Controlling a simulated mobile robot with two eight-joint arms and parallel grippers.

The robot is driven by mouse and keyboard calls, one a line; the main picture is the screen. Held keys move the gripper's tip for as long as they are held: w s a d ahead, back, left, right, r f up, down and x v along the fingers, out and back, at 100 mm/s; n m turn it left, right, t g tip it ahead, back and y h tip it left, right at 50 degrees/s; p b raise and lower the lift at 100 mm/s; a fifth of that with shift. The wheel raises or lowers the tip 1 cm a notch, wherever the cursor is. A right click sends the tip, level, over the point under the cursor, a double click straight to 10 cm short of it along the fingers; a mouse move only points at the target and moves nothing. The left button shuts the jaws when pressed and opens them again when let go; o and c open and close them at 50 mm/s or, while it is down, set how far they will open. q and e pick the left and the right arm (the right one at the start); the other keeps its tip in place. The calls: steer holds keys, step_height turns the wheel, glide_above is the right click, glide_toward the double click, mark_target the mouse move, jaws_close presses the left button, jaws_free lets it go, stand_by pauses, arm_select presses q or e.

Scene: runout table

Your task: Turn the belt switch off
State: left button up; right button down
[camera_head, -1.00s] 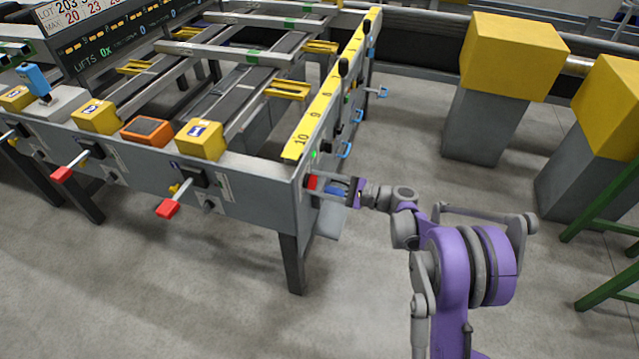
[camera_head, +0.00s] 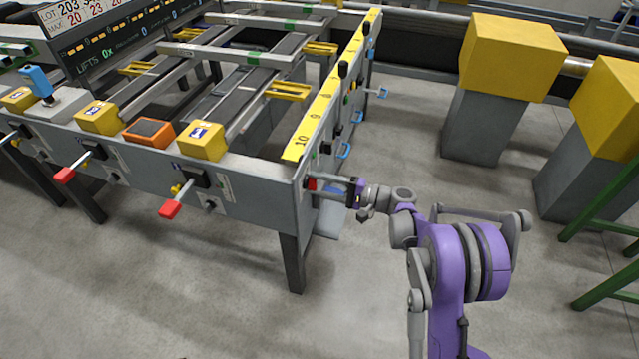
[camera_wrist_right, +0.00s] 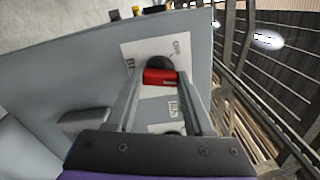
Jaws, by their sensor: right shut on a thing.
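The belt switch is a red knob (camera_head: 312,184) on a dark round base, on the end panel of the grey runout table. In the right wrist view the red knob (camera_wrist_right: 160,77) sits over a pale label plate with partly hidden lettering. My right gripper (camera_head: 319,187) reaches the panel from the right. In the wrist view its two fingers are on either side of the knob, shut on it. The fingers hide part of the label. Whether the switch reads on or off I cannot tell. My left gripper is not in view.
Blue handles (camera_head: 344,151) and black-knobbed levers (camera_head: 343,68) line the same end panel farther back. Red-tipped levers (camera_head: 170,208) stick out of the table's front. Yellow-topped grey posts (camera_head: 511,58) stand at the right, with green rails (camera_head: 606,206) nearby. The floor between is open.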

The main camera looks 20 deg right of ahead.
steer(key=n+p, duration=0.2)
steer(key=n, duration=0.9)
steer(key=shift+n, duration=0.4)
stand_by(0.3)
steer(key=shift+c, duration=1.4)
jaws_free()
steer(key=p+v, duration=0.1)
steer(key=v, duration=0.9)
steer(key=shift+s+d, duration=0.25)
steer(key=shift+d, duration=0.1)
